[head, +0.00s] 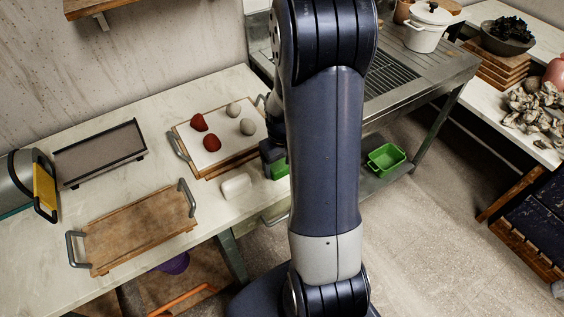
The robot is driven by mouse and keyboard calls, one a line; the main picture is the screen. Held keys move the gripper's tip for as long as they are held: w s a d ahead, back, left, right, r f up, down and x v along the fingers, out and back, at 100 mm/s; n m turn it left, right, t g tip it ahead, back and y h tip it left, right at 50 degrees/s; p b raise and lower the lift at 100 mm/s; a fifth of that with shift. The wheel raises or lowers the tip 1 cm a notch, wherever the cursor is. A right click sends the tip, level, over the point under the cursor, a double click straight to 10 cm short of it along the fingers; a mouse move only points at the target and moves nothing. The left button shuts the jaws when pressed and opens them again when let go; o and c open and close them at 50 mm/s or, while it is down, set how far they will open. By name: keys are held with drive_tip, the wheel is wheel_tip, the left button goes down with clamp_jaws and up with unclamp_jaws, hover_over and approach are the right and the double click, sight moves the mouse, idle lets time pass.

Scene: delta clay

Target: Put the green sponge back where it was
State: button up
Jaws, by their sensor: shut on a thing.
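My gripper (271,154) shows just left of my arm, near the right edge of the stone-laden board. It is shut on the green sponge (279,170), of which a small green part shows below the jaws. My arm hides the rest of the gripper and sponge. I cannot tell whether the sponge touches the table or hangs above it.
A handled board with a pale top (222,157) bears red and grey lumps. A white block (237,186) lies in front of it. An empty wooden tray (140,232) and a dark rectangular tray (100,153) are further left. Pale tabletop (205,205) is bare between them.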

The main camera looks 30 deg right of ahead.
sight(282, 162)
drive_tip(key=shift+f, duration=0.2)
drive_tip(key=o, duration=1)
drive_tip(key=shift+c, duration=0.2)
drive_tip(key=shift+r, duration=0.1)
wheel_tip(282, 162, up, 12)
drive_tip(key=shift+r+p, duration=0.15)
drive_tip(key=shift+p, duration=0.15)
